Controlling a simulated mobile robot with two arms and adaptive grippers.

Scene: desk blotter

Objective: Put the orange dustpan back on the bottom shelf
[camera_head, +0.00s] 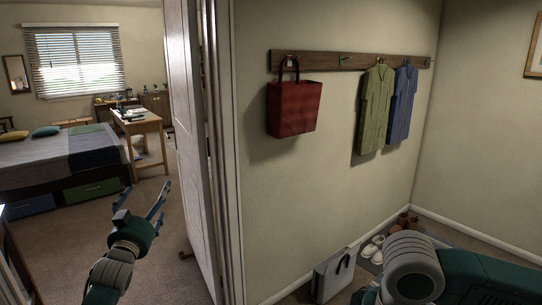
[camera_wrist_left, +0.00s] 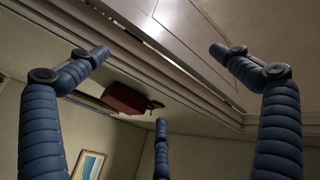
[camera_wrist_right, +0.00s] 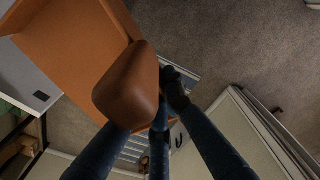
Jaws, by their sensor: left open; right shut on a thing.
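The orange dustpan (camera_wrist_right: 65,45) fills the upper left of the right wrist view, with its thick rounded handle (camera_wrist_right: 128,85) towards me. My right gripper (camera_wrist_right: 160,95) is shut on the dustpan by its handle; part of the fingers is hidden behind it. In the head view only my right arm shows at the lower right; that gripper and the dustpan are out of sight. My left gripper (camera_head: 150,208) is open and empty in front of the doorway; its spread fingers also show in the left wrist view (camera_wrist_left: 160,75). I cannot identify the bottom shelf in any view.
A white door (camera_head: 197,150) and its frame stand between the bedroom and the wall. A red bag (camera_head: 293,108), a green shirt (camera_head: 374,110) and a blue shirt (camera_head: 402,105) hang from a rack. A grey bag (camera_head: 333,275) and white shoes (camera_head: 373,248) are on the floor.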

